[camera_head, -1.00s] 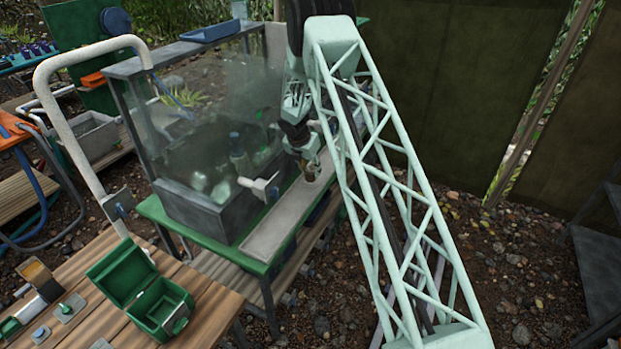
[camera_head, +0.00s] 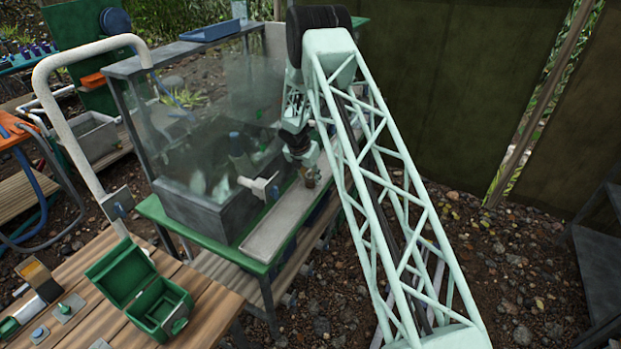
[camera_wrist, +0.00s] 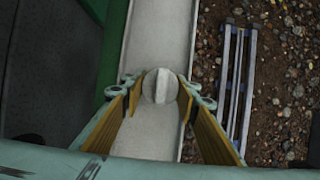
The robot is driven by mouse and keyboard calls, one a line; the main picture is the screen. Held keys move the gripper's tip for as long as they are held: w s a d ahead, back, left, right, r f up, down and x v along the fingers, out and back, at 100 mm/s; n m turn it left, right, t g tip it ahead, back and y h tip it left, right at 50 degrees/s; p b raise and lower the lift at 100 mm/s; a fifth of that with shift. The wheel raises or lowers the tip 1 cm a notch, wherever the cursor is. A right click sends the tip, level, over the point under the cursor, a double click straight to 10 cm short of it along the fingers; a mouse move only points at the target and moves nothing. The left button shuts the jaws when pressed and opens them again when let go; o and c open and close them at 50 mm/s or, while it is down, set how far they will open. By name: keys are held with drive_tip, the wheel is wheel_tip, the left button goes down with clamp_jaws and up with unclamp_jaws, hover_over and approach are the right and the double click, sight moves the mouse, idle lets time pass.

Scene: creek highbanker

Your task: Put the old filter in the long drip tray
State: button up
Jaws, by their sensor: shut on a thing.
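The long drip tray (camera_head: 268,232) is a pale grey strip along the right edge of the green bench. In the wrist view the tray (camera_wrist: 160,35) runs directly beneath the filter. I cannot tell whether the filter touches the tray.
A glass-walled tank (camera_head: 205,210) with bottles stands left of the tray, and a white spout (camera_head: 262,186) juts from it toward the tray. A wooden table with an open green box (camera_head: 160,305) is at the front left. Gravel lies right of the bench.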

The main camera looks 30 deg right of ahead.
drive_tip(key=o, duration=0.9)
drive_tip(key=shift+r, duration=0.15)
drive_tip(key=shift+p+v, duration=0.55)
drive_tip(key=shift+v, duration=5.45)
drive_tip(key=shift+w+r, duration=0.1)
